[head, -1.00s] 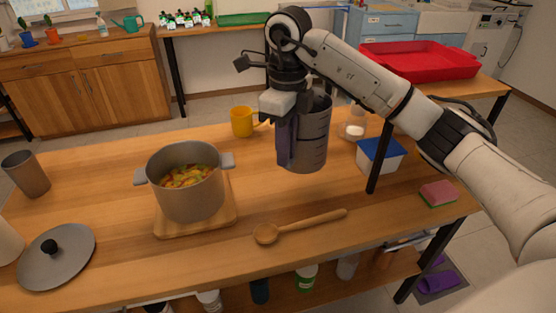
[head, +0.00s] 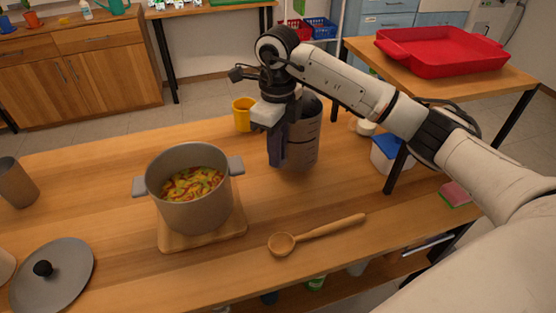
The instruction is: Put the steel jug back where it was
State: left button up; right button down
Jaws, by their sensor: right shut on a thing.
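The steel jug (head: 305,138) is a dark grey cylinder with level marks on its side, upright over the wooden table (head: 110,170), right of the pot. My right gripper (head: 277,150) is shut on the left side of the jug, with its fingers pointing down. The jug's base is at or just above the tabletop; I cannot tell whether it touches. My arm and gripper hide part of its rim and left side. My left gripper is not in view.
A pot of vegetables (head: 188,190) stands on a wooden board (head: 205,238). A yellow mug (head: 243,114) is behind the jug. A blue-lidded tub (head: 388,155) and small jar (head: 366,127) are right of it. A wooden spoon (head: 320,231) lies in front, with bare table between.

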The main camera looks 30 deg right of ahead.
jog(key=shift+f, duration=1.55)
jog(key=shift+f, duration=0.15)
jog(key=c, duration=1.7)
grip_release()
jog(key=shift+c, duration=0.2)
notch_tip(320, 180, up, 12)
jog(key=shift+r, duration=0.1)
